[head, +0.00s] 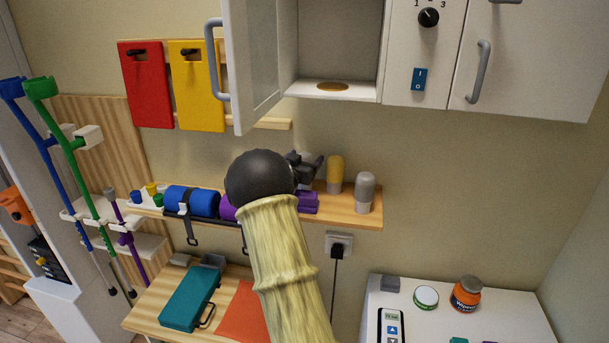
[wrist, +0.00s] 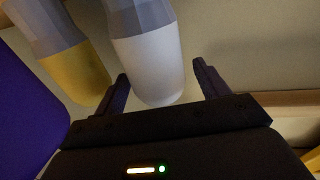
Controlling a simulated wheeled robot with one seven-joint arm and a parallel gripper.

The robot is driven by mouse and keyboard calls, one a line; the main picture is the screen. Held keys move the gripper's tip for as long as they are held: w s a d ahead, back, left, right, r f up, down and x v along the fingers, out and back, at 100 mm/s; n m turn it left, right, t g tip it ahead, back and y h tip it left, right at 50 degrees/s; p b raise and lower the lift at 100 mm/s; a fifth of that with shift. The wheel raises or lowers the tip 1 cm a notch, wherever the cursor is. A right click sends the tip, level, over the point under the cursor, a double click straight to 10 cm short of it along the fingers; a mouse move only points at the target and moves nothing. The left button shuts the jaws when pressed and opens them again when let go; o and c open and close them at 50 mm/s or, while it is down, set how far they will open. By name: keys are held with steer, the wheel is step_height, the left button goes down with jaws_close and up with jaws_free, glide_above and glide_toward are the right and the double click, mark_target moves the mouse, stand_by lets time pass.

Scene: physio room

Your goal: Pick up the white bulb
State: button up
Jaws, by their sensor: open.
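The white bulb (wrist: 152,70) has a rounded white end and a grey base. In the wrist view it stands between the two fingers of my gripper (wrist: 163,84), which is open; whether a finger touches it I cannot tell. In the head view my gripper (head: 305,170) is over the wall shelf (head: 345,211), and the white bulb is mostly hidden behind it. A yellow bulb (head: 335,170) stands just right of my gripper in the head view; in the wrist view a yellow bulb (wrist: 75,72) is left of the white one.
A grey bulb (head: 365,190) stands near the shelf's right end. A purple block (head: 307,203) and a blue roll (head: 190,201) lie on the shelf. An open cabinet (head: 338,92) hangs above, its door (head: 255,60) swung out. The wall right of the shelf is clear.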

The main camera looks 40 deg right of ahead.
steer(key=c, duration=1.5)
step_height(320, 180, up, 10)
steer(key=shift+r+b, duration=0.1)
steer(key=shift+b, duration=1.1)
steer(key=shift+c, duration=0.2)
